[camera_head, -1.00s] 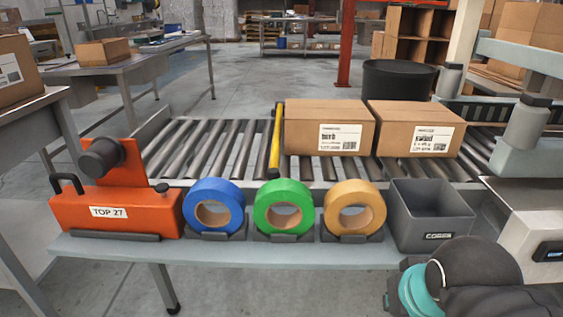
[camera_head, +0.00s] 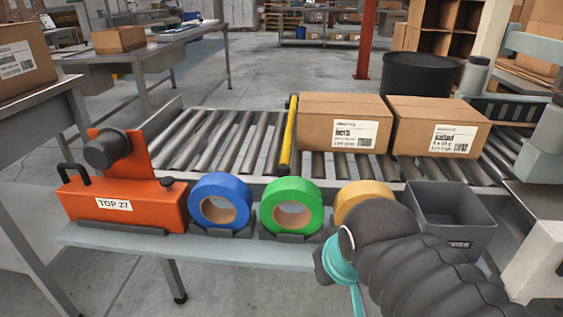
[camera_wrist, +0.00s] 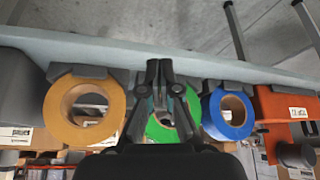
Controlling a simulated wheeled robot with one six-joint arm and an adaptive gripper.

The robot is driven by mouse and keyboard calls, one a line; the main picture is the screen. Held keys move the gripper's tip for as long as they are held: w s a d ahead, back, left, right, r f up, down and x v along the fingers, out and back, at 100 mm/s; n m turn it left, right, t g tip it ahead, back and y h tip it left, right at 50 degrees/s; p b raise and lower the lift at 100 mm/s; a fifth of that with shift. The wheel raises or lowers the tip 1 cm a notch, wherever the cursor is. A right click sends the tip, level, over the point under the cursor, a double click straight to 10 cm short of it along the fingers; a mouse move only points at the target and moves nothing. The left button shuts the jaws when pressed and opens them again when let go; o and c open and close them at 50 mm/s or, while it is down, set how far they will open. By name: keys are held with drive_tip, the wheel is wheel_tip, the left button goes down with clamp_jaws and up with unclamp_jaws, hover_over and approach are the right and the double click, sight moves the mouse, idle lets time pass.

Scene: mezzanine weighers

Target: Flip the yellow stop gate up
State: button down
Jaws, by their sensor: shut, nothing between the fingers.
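The yellow stop gate (camera_head: 288,135) is a long bar with dark ends. It lies across the roller conveyor (camera_head: 215,140), just left of the nearer carton, and looks down flat. My arm comes in from the lower right of the head view and covers part of the orange tape roll; the fingers are hidden there. In the wrist view my gripper (camera_wrist: 159,68) is shut and empty, with its fingers in front of the green tape roll (camera_wrist: 180,112). I cannot make out the gate in the wrist view.
Two cartons (camera_head: 344,112) (camera_head: 438,116) sit on the rollers right of the gate. A front shelf (camera_head: 215,246) holds an orange tape dispenser (camera_head: 122,208), blue (camera_head: 208,187), green and orange tape rolls, and a grey bin (camera_head: 447,232). Rollers left of the gate are clear.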

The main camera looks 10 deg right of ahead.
drive_tip(key=w+r+m+y+b, duration=0.1)
drive_tip(key=w+r+m, duration=0.2)
drive_tip(key=w, duration=0.3)
drive_tip(key=w+a+r+m+g+y+b, duration=0.1)
drive_tip(key=w+r+m, duration=0.2)
drive_tip(key=w, duration=0.4)
drive_tip(key=w+a+r+m+g+y+b, duration=0.1)
drive_tip(key=w+r+m+y, duration=0.1)
drive_tip(key=w, duration=0.5)
drive_tip(key=shift+a+r+m, duration=0.2)
drive_tip(key=shift+r+m, duration=0.5)
drive_tip(key=shift+r, duration=0.65)
drive_tip(key=w+d+f+m+y, duration=0.25)
drive_tip(key=w+d+m, duration=0.2)
drive_tip(key=w, duration=0.25)
drive_tip(key=m+y, duration=0.5)
drive_tip(key=m, duration=0.3)
approach(294, 171)
wheel_tip(294, 171, up, 3)
drive_tip(key=shift+b, duration=0.35)
drive_tip(key=shift+a+f, duration=0.1)
drive_tip(key=b+x, duration=0.1)
drive_tip(key=x, duration=0.8)
drive_tip(key=shift+w+a+f+b, duration=0.1)
drive_tip(key=shift+a+f+b, duration=0.1)
drive_tip(key=shift+a+b, duration=0.15)
drive_tip(key=shift+d, duration=0.1)
